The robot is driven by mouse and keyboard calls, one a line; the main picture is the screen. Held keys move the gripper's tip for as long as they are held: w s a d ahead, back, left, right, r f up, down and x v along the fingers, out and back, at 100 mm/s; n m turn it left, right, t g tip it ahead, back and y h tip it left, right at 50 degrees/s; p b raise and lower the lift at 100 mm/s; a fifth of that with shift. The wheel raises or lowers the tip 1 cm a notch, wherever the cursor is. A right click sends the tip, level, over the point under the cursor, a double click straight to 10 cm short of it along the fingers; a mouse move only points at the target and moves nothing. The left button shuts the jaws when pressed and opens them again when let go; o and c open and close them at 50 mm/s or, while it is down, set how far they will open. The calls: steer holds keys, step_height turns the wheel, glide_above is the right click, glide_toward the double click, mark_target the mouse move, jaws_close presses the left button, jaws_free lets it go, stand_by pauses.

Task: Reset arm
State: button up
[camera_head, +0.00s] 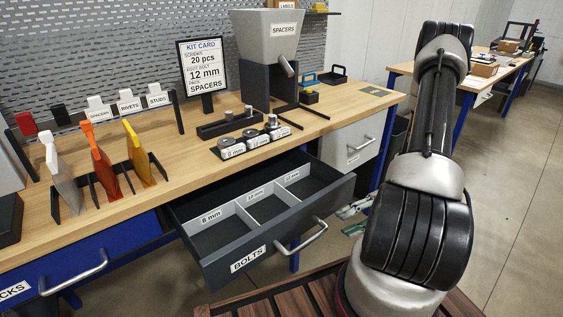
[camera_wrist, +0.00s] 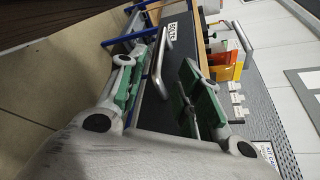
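My arm (camera_head: 425,160) is dark with grey joints and rises on the right of the head view, in front of the open drawer's right side. My gripper (camera_wrist: 163,88) shows in the wrist view with its two green-padded fingers spread apart and nothing between them. In the head view only a bit of the gripper (camera_head: 354,208) shows, beside the drawer's right end; the arm hides the rest. The grey BOLTS drawer (camera_head: 262,262) stands open with its compartments apparently empty. Its handle (camera_wrist: 160,70) appears beyond the fingers in the wrist view and is not gripped.
The wooden workbench (camera_head: 225,170) carries a SPACERS hopper (camera_head: 268,38), a kit card (camera_head: 203,68), small cups (camera_head: 230,146), and white, orange and yellow upright pieces (camera_head: 103,165). A blue drawer (camera_head: 80,262) is at lower left. Another table (camera_head: 465,80) stands behind right. Floor (camera_head: 515,170) is open at right.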

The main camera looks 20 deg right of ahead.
step_height(320, 180, up, 30)
steer(key=s+a+n+t+h, duration=0.1)
steer(key=n+t+h, duration=0.3)
steer(key=h, duration=1.1)
steer(key=s+n, duration=0.1)
steer(key=n, duration=0.1)
steer(key=shift+s+a+n+h, duration=0.3)
steer(key=shift+s+a, duration=0.05)
steer(key=shift+a, duration=0.05)
